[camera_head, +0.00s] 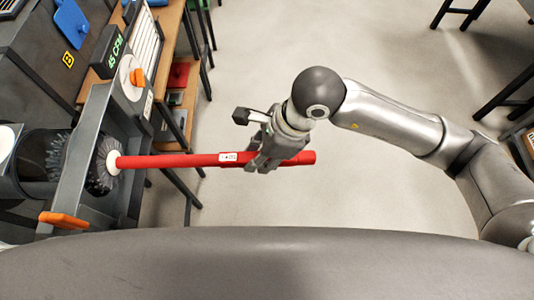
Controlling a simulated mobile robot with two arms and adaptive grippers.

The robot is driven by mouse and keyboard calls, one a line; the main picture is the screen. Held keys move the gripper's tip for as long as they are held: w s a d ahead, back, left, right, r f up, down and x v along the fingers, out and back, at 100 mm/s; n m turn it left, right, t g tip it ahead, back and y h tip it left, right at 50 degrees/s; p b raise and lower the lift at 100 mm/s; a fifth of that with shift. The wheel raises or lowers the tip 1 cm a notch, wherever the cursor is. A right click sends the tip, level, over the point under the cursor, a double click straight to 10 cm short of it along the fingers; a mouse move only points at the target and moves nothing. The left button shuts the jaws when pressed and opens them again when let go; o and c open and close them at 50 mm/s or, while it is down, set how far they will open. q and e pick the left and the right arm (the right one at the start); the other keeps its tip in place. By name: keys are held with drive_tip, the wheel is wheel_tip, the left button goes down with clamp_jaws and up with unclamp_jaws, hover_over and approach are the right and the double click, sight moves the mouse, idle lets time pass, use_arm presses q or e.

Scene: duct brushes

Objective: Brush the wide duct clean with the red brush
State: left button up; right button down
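The red brush has a long red handle (190,160) lying level across the view, with a dark round bristle head (102,165) at its left end. The head sits at the mouth of the wide duct (40,160), a dark tube in a grey housing at the left. More dark bristles or fuzz (58,155) show inside the duct, beside the head. My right gripper (262,160) is closed around the handle near its right end. My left gripper is not in view.
A box with a green "45 CFM" display (110,50), an orange knob (137,77) and a blue panel (71,22) lie behind. Wooden tables stand at the back left. The floor (330,190) is open at centre.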

sight(236, 157)
drive_tip(key=a+b, duration=0.2)
drive_tip(key=a, duration=0.5)
drive_tip(key=a+b, duration=0.2)
drive_tip(key=a, duration=0.4)
drive_tip(key=shift+s+a+f, duration=0.1)
drive_tip(key=shift+s+a, duration=0.1)
drive_tip(key=shift+a, duration=0.15)
drive_tip(key=shift+a+b, duration=0.3)
drive_tip(key=shift+a, duration=0.4)
drive_tip(key=shift+d, duration=0.1)
drive_tip(key=d+b, duration=0.1)
drive_tip(key=d, duration=0.5)
drive_tip(key=shift+w+d+b, duration=0.1)
drive_tip(key=shift+d+b, duration=0.7)
drive_tip(key=shift+d, duration=1.15)
drive_tip(key=shift+w+d+b, duration=0.15)
drive_tip(key=shift+d+b, duration=0.8)
drive_tip(key=shift+d, duration=2.45)
drive_tip(key=shift+a, duration=0.1)
